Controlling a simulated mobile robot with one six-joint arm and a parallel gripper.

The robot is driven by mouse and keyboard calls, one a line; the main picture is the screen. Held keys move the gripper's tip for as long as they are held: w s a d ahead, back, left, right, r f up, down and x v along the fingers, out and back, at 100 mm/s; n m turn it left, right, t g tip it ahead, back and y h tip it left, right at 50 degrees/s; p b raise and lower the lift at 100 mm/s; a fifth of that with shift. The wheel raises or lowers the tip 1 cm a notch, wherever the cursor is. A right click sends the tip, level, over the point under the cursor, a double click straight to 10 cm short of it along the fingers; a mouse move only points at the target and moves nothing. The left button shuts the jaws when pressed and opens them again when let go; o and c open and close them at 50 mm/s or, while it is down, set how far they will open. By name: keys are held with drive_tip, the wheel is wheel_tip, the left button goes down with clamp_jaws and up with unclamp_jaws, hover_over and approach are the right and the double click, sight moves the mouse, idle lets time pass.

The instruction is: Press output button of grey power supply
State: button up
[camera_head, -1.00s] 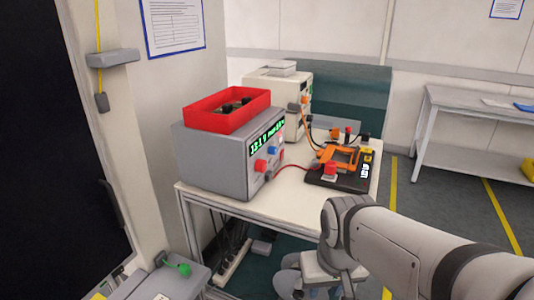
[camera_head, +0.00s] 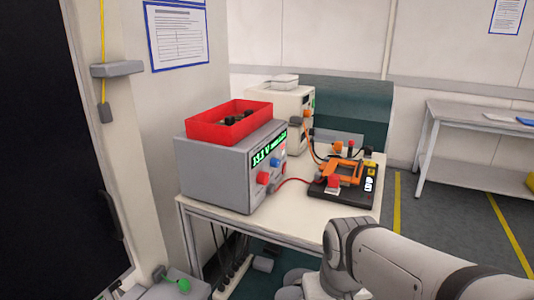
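The grey power supply (camera_head: 215,176) stands at the near left of the white table. Its front panel faces right, with a lit green display (camera_head: 268,149), a red knob (camera_head: 263,178) and a blue knob (camera_head: 277,162). The panel is seen at a steep angle, so I cannot make out which control is the output button. My arm reaches in from the lower right, below and in front of the table. My gripper is not clearly visible; the lower picture edge cuts off the end of the arm.
A red bin (camera_head: 229,122) with dark items sits on the power supply. A cream instrument (camera_head: 290,108) stands behind. A black board with an orange frame (camera_head: 343,186) lies to the right, joined by a red cable. A grey side table (camera_head: 477,122) stands at the right.

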drive_tip(key=shift+c, duration=0.5)
clamp_jaws()
drive_tip(key=shift+w, duration=0.1)
